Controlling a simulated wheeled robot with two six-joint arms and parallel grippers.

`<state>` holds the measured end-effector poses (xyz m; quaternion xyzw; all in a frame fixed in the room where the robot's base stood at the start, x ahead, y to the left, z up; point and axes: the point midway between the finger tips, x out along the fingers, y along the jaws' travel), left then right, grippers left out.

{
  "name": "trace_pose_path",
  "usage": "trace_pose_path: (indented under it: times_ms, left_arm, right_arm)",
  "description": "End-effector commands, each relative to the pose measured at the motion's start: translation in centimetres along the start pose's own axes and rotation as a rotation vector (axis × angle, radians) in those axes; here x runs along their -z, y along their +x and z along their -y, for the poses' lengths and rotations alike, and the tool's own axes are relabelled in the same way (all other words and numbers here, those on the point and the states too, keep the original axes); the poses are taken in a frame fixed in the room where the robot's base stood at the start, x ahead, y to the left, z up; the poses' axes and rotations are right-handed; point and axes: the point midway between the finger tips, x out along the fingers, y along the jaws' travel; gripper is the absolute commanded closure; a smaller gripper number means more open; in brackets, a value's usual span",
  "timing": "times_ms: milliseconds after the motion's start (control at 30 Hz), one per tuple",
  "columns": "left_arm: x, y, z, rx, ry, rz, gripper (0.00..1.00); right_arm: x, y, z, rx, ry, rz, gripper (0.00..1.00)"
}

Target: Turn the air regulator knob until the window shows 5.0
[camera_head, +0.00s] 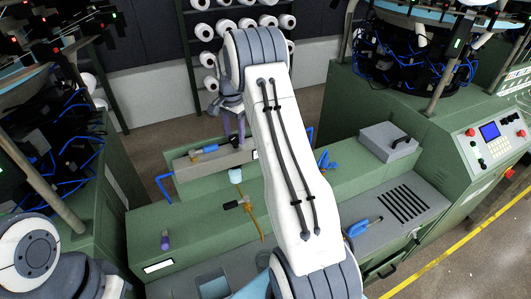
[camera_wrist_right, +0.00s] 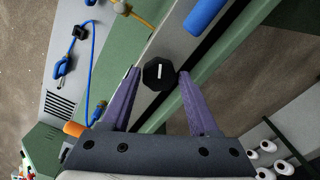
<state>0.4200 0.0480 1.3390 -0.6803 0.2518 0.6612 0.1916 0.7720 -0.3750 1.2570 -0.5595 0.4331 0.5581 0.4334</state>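The black octagonal knob (camera_wrist_right: 159,74) with a white mark shows in the right wrist view, on a grey bar (camera_wrist_right: 183,40). My right gripper (camera_wrist_right: 158,73) is open, with its two purple fingertips on either side of the knob. Small gaps show between knob and fingers. In the head view my right gripper (camera_head: 235,138) points down over the grey bar behind the green bench, and the knob is small and dark there. I cannot read any window figure. My left arm shows at lower left, but its gripper is out of view.
A blue cylinder (camera_head: 210,148) lies beside the knob on the bar. A brass fitting with a pale cup (camera_head: 235,175) stands in front. A grey box (camera_head: 388,141) and a blue-handled tool (camera_head: 362,228) are on the right. My right arm hides the bench's middle.

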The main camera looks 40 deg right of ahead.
Motion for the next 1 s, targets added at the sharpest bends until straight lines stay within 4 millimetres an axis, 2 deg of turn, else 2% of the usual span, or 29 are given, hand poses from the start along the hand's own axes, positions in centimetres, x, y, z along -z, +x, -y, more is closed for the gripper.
trace_pose_path:
  times_ms: [267, 800, 1000]
  left_arm:
    - [0.0, 0.0, 0.0, 0.0, 0.0, 0.0, 1.0]
    - [0.0, 0.0, 0.0, 0.0, 0.0, 0.0, 1.0]
    - [0.0, 0.0, 0.0, 0.0, 0.0, 0.0, 1.0]
  right_arm:
    - [0.0, -0.5, 0.0, -0.001, 0.0, 0.0, 0.39]
    - [0.0, -4.9, 0.0, 0.0, 0.0, 0.0, 0.39]
    - [0.0, -5.9, 0.0, -0.001, 0.0, 0.001, 0.39]
